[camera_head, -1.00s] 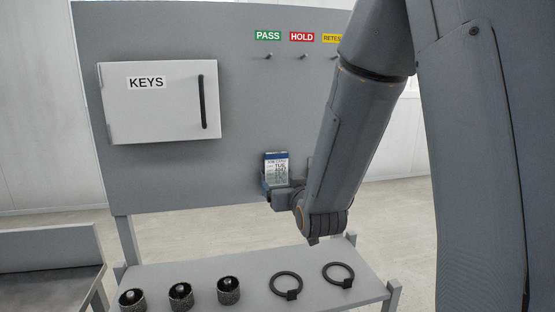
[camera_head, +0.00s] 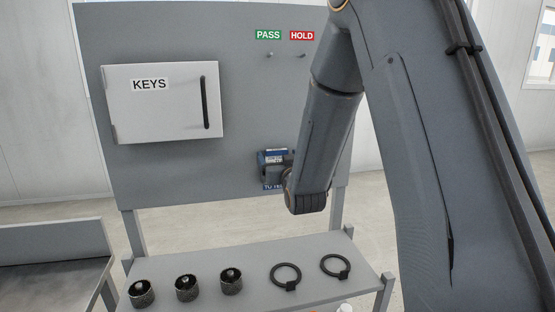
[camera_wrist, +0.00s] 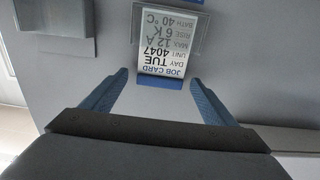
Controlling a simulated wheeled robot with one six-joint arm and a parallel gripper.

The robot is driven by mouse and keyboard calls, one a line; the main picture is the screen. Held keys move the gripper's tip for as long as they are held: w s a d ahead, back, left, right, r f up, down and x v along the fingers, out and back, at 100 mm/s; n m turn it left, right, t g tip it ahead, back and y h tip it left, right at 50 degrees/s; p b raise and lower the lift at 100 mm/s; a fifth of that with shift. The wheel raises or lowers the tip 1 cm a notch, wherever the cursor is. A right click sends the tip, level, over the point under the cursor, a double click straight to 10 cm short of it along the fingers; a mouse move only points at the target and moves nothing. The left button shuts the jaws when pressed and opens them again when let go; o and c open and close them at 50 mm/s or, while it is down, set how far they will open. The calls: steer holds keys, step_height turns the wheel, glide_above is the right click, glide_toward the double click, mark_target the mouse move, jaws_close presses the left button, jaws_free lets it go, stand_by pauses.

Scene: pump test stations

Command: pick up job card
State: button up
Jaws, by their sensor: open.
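The job card (camera_wrist: 163,45) shows in the wrist view, upside down, with printed lines, a blue strip along one end and the words JOB CARD, TUE and 4047. It sits in a clear holder (camera_wrist: 198,32) on the grey panel. My gripper (camera_wrist: 158,78) is open, with one blue finger to each side of the card's blue end. A gap shows between each finger and the card. In the head view my gripper (camera_head: 272,168) is in front of the panel and hides most of the card; a blue edge shows above it.
A white KEYS cabinet (camera_head: 162,103) with a dark handle hangs left on the panel (camera_head: 245,110). PASS (camera_head: 268,35) and HOLD (camera_head: 302,36) labels have pegs below. Several knurled parts (camera_head: 187,288) and two black rings (camera_head: 286,277) lie on the shelf (camera_head: 215,262) below.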

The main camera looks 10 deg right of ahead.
steer(key=shift+w, duration=0.2)
steer(key=c, duration=1.1)
